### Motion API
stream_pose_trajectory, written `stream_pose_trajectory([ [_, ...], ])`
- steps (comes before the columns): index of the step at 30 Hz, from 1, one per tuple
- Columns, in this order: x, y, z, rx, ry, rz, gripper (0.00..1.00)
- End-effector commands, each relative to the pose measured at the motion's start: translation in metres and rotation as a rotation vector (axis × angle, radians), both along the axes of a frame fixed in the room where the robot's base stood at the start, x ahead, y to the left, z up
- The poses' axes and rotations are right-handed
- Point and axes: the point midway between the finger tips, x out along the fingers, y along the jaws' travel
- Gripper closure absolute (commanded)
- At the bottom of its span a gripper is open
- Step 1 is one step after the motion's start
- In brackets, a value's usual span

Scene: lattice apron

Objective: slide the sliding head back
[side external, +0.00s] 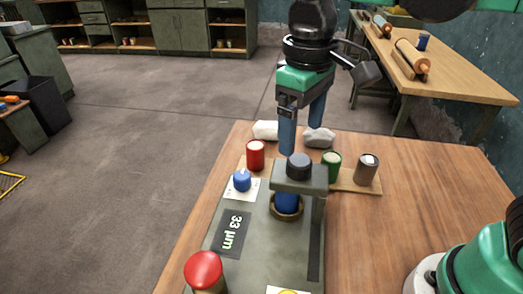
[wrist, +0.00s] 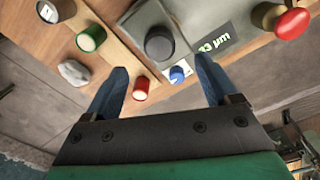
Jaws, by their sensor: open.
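The sliding head (side external: 312,183) is a grey block on a side post, with a dark round knob (side external: 299,165) on top. It stands at the far end of a grey instrument base (side external: 258,262), over a blue cylinder in a brass-coloured ring. In the wrist view, the head (wrist: 138,22) and its knob (wrist: 159,43) show at top centre. My gripper (side external: 302,138) is open and empty, fingers pointing down, above and beyond the head. In the wrist view, its fingers (wrist: 162,66) are spread apart, with the knob beyond the gap; they appear apart from the head.
Red (side external: 255,155), green (side external: 331,164) and brown (side external: 367,169) cylinders stand on a wooden strip behind the head. A blue knob (side external: 242,181) and a red mushroom button (side external: 203,270) are on the left. Two pale lumps lie at the back edge.

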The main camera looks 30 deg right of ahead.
Motion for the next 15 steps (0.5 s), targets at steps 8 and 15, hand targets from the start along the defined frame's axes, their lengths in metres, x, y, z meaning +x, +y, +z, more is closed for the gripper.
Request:
stream_pose_trajectory([
  [8, 0.000, -0.001, -0.032, 0.001, -0.001, -0.001, 0.19],
  [15, 0.000, -0.001, -0.052, 0.002, 0.000, -0.002, 0.19],
])
